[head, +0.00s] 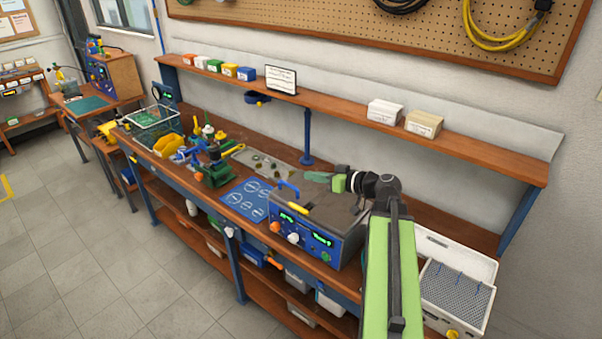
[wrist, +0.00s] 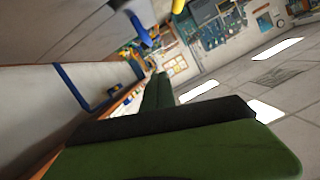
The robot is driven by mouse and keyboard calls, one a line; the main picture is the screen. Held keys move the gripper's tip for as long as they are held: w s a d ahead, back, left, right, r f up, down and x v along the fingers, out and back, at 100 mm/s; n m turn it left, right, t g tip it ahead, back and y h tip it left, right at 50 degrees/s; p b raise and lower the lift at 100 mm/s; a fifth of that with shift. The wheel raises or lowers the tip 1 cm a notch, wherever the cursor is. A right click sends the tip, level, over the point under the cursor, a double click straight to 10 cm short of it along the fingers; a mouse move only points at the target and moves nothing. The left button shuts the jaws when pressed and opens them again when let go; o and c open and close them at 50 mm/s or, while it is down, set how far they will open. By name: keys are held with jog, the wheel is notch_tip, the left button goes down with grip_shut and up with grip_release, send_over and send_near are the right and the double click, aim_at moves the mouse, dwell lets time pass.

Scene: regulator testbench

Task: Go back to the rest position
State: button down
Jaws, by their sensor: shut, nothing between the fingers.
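My gripper (head: 318,177) is at the end of my green and black arm in the head view. It is raised above the blue test box (head: 318,222) on the workbench and points left along the bench. Its green fingers are shut and nothing shows between them. In the wrist view the green fingers (wrist: 160,92) reach away from the camera, with no object at their tips. The wrist picture is tilted on its side.
A wooden shelf (head: 340,107) with small boxes runs along the wall behind. A blue mat (head: 245,200), a green fixture (head: 215,172) and a wire basket (head: 152,125) stand left along the bench. An open white case (head: 455,285) is at right. The grey floor (head: 90,250) is clear.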

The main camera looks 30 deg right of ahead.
jog(key=v, duration=0.5)
jog(key=shift+s+r+p, duration=0.1)
jog(key=shift+s+p, duration=0.1)
jog(key=shift+p, duration=0.2)
jog(key=w+a+f+n+g+y+b, duration=0.1)
jog(key=w+a+f+n+g+y, duration=0.1)
jog(key=a, duration=0.8)
jog(key=w+a+f+n+g+y+b, duration=0.1)
jog(key=w+a+f+n+g, duration=0.1)
jog(key=a, duration=0.8)
jog(key=s+a+f+n+g+h, duration=0.15)
jog(key=a+f+g, duration=0.25)
jog(key=a+f, duration=0.45)
jog(key=s+a+f+m+g+h+b, duration=0.2)
jog(key=s+a+f+g+h, duration=0.15)
jog(key=s+f+h, duration=0.35)
jog(key=s+d+f+m+g+h, duration=0.1)
jog(key=d+f+m+h, duration=0.1)
jog(key=d+m, duration=0.4)
jog(key=shift+s+d+g, duration=0.25)
jog(key=shift+d+g, duration=0.1)
jog(key=shift+d, duration=0.35)
